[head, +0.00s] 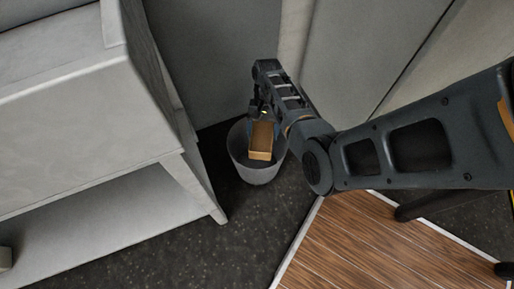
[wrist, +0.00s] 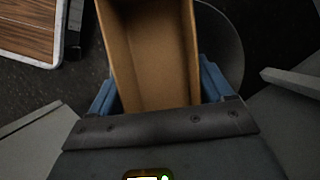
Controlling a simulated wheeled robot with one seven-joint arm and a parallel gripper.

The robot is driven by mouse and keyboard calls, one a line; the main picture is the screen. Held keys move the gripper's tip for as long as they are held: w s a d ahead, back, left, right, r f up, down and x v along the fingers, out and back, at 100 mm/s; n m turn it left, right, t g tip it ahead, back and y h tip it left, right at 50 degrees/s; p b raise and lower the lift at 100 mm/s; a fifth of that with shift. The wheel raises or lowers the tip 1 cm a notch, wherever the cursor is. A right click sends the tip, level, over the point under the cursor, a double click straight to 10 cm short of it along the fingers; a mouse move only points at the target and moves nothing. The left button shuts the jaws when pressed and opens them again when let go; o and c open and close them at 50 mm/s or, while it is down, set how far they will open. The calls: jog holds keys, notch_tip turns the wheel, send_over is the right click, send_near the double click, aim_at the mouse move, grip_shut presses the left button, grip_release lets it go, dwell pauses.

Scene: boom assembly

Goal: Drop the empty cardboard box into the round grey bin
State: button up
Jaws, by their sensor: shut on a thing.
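The empty cardboard box (head: 261,141) is brown, open on one face, and held over the round grey bin (head: 257,174). In the head view the box overlaps the bin's mouth; I cannot tell whether its lower end is inside the rim. My gripper (head: 259,116) is shut on the box. In the wrist view the box (wrist: 152,55) fills the upper middle, with the blue fingers of my gripper (wrist: 158,92) on both sides. Part of the grey bin (wrist: 222,42) shows behind it; the rest of the bin is hidden.
A grey shelf unit (head: 95,125) stands close to the left of the bin. Grey wall panels (head: 210,60) are behind it. Dark speckled floor (head: 235,235) lies in front, and a wooden floor section with a white edge (head: 370,245) is at the right.

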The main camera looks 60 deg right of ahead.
jog(key=shift+f+b, duration=0.35)
jog(key=shift+f, duration=0.3)
jog(key=o, duration=0.9)
jog(key=shift+p+v, duration=1.5)
jog(key=shift+v, duration=2.45)
